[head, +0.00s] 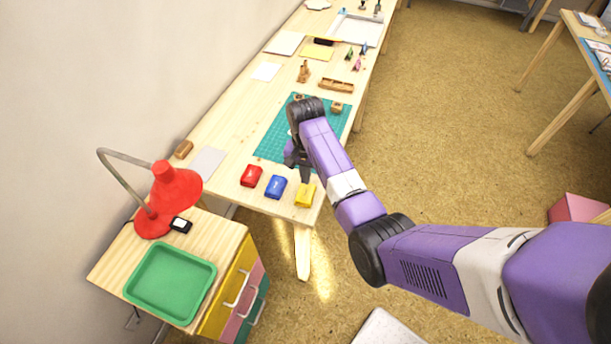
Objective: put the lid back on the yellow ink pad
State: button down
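The yellow ink pad (305,196) lies near the front right corner of the long wooden table, at the right end of a row of three pads. It is small here, and I cannot tell its lid from its base. My gripper (304,177) points down just behind the yellow pad, close to its back edge in the picture. I cannot tell whether it touches the pad. The fingers are dark and small, partly hidden by the wrist, so their opening and anything between them cannot be made out.
A blue ink pad (276,187) and a red ink pad (251,176) sit left of the yellow one. A green cutting mat (272,146) lies behind them, partly under my arm. A red lamp (176,186) and green tray (170,282) stand on the drawer cabinet at front left.

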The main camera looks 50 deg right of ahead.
aim_at(306, 192)
jog(key=shift+f+b, duration=2)
jog(key=shift+f, duration=1.05)
jog(key=shift+r, duration=0.1)
jog(key=shift+r+p, duration=2.05)
jog(key=shift+r, duration=1.4)
